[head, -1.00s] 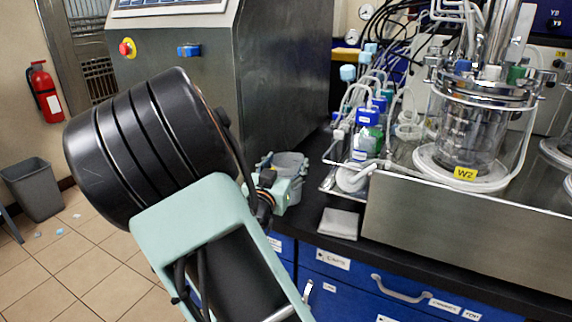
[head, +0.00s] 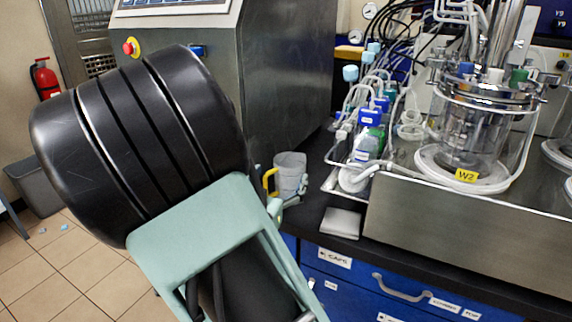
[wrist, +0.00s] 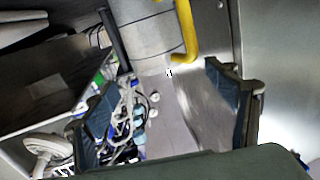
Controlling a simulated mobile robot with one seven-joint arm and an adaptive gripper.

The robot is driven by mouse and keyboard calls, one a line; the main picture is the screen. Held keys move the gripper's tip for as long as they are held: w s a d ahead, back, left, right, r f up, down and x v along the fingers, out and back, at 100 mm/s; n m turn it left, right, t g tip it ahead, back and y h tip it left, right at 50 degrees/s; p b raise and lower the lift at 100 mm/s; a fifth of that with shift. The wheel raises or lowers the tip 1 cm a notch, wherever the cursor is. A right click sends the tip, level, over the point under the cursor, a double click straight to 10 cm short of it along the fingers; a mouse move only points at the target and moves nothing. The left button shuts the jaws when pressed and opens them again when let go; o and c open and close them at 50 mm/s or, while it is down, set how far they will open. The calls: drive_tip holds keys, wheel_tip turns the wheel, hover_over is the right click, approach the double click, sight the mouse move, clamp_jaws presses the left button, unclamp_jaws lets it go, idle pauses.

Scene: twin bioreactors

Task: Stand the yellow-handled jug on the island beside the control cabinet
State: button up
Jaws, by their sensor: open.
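The jug (head: 291,172) is pale grey and translucent with a yellow handle (head: 268,181) on its left side. In the head view it appears upright on the black top of the island (head: 318,200), beside the grey control cabinet (head: 285,75). My arm hides part of its lower left. In the wrist view the jug (wrist: 145,38) and its yellow handle (wrist: 188,35) show at the top, beyond my fingertips. My gripper (wrist: 160,95) is open, with nothing visible between its fingers. In the head view my arm mostly hides the gripper.
A steel tray (head: 470,235) with bottles, tubing and a glass bioreactor vessel (head: 470,125) fills the island to the right. Blue drawers (head: 360,285) with handles are below. A grey bin (head: 35,190) stands on the floor left.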

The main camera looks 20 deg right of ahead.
drive_tip(key=shift+v, duration=2.2)
